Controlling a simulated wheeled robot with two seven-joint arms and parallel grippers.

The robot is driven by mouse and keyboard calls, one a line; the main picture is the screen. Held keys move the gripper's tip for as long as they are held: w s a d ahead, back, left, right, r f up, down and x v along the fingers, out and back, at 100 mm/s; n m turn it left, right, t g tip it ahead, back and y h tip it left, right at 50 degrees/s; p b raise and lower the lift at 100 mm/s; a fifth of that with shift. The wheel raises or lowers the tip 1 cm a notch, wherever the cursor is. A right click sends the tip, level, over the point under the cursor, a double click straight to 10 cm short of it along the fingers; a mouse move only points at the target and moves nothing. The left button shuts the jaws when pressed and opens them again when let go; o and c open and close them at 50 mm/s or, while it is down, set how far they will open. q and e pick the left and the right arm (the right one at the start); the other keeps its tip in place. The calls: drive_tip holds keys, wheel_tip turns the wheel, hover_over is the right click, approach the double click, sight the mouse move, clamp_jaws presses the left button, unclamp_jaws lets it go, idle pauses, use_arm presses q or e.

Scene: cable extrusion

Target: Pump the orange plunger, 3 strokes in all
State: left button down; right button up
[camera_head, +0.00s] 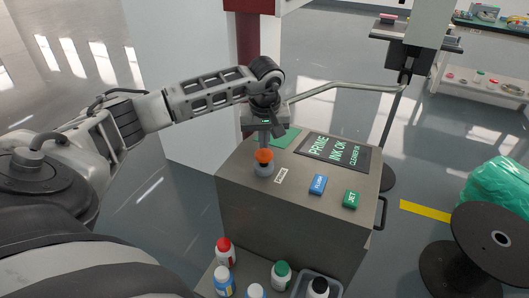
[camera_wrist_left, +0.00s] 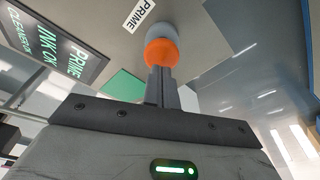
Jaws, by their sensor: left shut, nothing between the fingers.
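The orange plunger (camera_head: 264,156) is a round knob on a grey base (camera_head: 264,170) on top of the grey cabinet (camera_head: 300,215), near its left side. My left gripper (camera_head: 264,140) points down right above the knob, with its fingers shut and empty. In the left wrist view the fingertips (camera_wrist_left: 160,72) are at the orange knob (camera_wrist_left: 160,52); I cannot tell whether they touch it. A "PRIME" label (camera_head: 281,176) sits beside the plunger. My right gripper is not in view.
A dark display (camera_head: 335,152) reads "PRIME INK OK". A blue button (camera_head: 318,184) and a green "JET" button (camera_head: 351,199) stand on the cabinet top. Several bottles (camera_head: 281,274) stand below in front. A black reel (camera_head: 490,240) is at the right.

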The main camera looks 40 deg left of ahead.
sight(264, 152)
use_arm(q)
drive_tip(key=shift+f, duration=0.1)
drive_tip(key=shift+f+b, duration=1.25)
drive_tip(key=shift+f, duration=0.45)
drive_tip(key=shift+r+p, duration=1.45)
drive_tip(key=shift+r, duration=0.35)
wheel_tip(264, 152, up, 6)
drive_tip(key=p, duration=0.4)
drive_tip(key=shift+p, duration=0.35)
